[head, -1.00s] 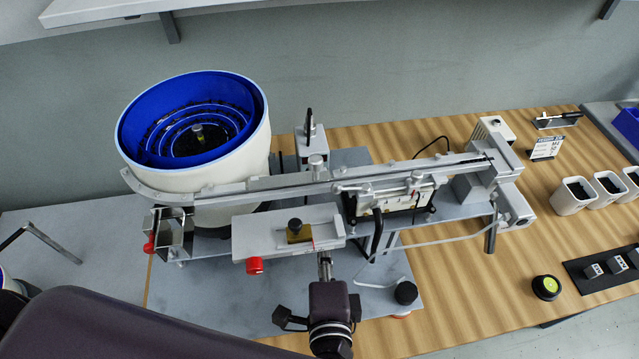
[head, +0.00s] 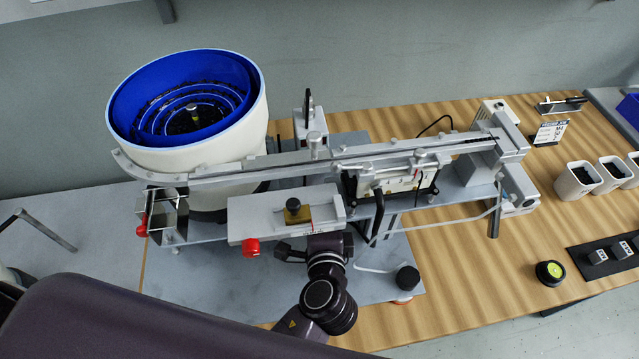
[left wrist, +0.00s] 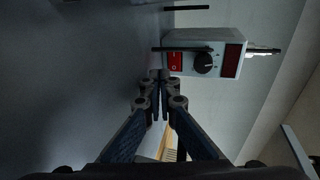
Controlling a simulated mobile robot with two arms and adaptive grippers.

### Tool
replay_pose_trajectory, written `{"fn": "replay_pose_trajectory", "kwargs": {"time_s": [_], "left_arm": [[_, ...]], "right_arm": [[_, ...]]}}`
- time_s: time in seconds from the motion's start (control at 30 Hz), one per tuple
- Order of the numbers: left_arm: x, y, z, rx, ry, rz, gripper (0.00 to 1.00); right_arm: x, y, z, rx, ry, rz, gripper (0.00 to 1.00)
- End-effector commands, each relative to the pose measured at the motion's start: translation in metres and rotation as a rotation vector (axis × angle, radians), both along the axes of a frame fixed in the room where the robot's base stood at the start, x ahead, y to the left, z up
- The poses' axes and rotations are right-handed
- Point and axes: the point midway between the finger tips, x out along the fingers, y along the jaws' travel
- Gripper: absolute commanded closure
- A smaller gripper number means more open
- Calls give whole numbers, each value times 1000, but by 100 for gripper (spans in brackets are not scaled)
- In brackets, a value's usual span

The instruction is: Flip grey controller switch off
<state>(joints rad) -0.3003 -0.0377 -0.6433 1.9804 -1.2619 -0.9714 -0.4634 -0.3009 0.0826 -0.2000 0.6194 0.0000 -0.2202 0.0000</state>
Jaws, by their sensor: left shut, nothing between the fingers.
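The grey controller (left wrist: 208,40) appears turned on its side in the left wrist view, with a red rocker switch (left wrist: 174,62), a black knob (left wrist: 205,62) and a dark red display (left wrist: 231,60). My right gripper is not in view.
A white feeder bowl with blue inside (head: 185,125) stands at left. The metal rail (head: 340,160) and a flat grey block (head: 265,217) with a red knob (head: 251,247) lie close above my left arm. A black round foot (head: 407,277) stands right of it.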

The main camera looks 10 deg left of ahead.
Motion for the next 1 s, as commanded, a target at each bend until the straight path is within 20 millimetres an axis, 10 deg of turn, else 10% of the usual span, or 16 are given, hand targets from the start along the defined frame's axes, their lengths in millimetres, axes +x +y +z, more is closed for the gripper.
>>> {"fn": "replay_pose_trajectory", "kwargs": {"time_s": [0.3, 1.0], "left_arm": [[36, 10, 0, 1, -1, -1, 100], [51, 9, 1, 0, -1, -2, 100]], "right_arm": [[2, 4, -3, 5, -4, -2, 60], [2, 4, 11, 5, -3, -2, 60]]}}
